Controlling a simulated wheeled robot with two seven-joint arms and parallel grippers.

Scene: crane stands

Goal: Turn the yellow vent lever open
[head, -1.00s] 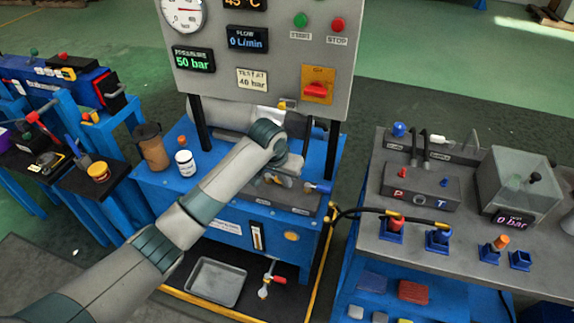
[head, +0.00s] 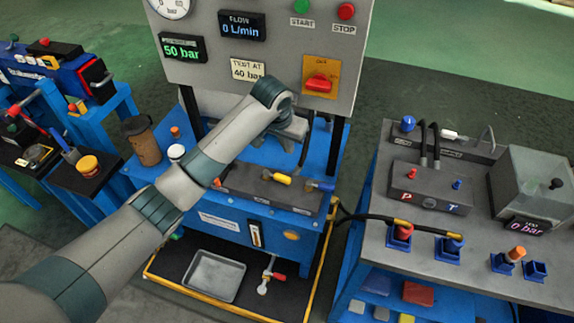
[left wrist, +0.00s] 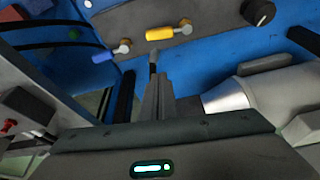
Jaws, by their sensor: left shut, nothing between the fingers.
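The yellow vent lever (head: 282,178) is on the dark valve block (head: 245,187) at the front of the blue bench. Its handle lies along the block, pointing right in the head view. In the left wrist view the yellow lever (left wrist: 160,33) lies sideways just beyond the fingertips, its pivot at its right end. My left gripper (head: 298,132) is above and behind the block, partly hidden by my own wrist. In the left wrist view its fingers (left wrist: 153,62) are shut, empty and apart from the lever. My right gripper is not in view.
A blue lever (head: 320,186) sits close to the yellow one on the same block. The grey gauge panel (head: 300,60) rises behind my gripper, with a red-handled switch (head: 319,82). A metal cylinder (left wrist: 228,96) lies near the fingers. A tray (head: 214,276) is below.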

